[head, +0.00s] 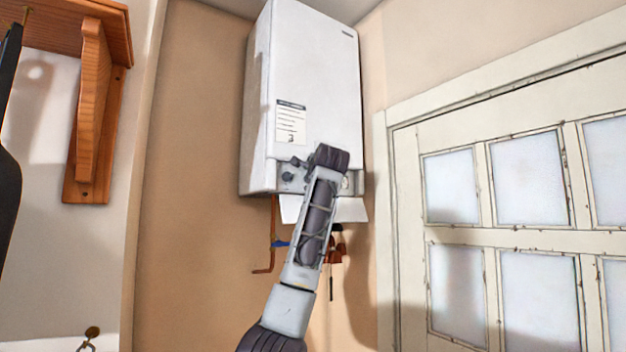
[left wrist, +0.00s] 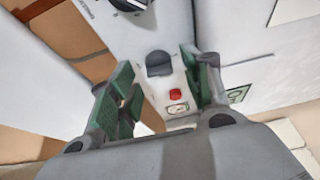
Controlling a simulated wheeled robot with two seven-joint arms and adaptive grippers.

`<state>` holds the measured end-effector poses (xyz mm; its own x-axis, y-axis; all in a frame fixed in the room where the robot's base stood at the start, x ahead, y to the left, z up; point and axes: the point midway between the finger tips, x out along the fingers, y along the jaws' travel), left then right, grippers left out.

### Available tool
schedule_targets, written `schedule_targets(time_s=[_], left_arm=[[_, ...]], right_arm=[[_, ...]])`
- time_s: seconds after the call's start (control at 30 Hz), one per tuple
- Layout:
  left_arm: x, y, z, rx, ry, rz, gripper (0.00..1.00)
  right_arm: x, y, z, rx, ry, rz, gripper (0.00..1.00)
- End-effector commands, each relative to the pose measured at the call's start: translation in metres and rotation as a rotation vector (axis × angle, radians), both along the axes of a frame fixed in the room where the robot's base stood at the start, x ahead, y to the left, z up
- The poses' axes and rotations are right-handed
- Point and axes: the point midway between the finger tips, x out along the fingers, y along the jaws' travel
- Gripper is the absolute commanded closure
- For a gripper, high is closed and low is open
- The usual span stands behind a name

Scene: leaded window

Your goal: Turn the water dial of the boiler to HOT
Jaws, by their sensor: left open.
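The white boiler (head: 310,90) hangs on the wall in the head view, with a control panel along its lower front. A small dark knob (head: 288,177) shows at the panel's left; my arm covers much of the rest. In the left wrist view a dark grey knob (left wrist: 159,64) sits on the panel, and part of a black dial (left wrist: 130,4) shows at the top edge. I cannot read which is the water dial or its setting. My left gripper (left wrist: 156,60) is open, its green-padded fingers on either side of the grey knob; contact is not clear. My right gripper is not in view.
A red button (left wrist: 175,94) and a small gauge (left wrist: 178,108) are on the panel close to the fingers. Pipes (head: 273,235) hang under the boiler. A paned window (head: 408,140) is at right, a wooden shelf bracket (head: 88,110) at left.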

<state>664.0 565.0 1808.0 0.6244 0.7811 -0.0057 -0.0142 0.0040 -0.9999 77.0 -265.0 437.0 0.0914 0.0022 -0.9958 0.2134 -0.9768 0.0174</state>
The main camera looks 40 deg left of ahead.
Motion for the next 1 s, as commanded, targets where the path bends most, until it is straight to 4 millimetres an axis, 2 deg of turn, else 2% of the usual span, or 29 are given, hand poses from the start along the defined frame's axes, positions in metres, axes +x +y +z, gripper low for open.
schedule_targets(time_s=[0.37, 1.0], left_arm=[[-0.017, -0.021, 0.000, 0.001, -0.001, -0.001, 0.51], [-0.065, -0.083, 0.000, 0.001, 0.001, 0.000, 0.51]], right_arm=[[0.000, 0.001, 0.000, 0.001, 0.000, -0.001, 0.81], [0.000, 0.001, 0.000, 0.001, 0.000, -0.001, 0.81]])
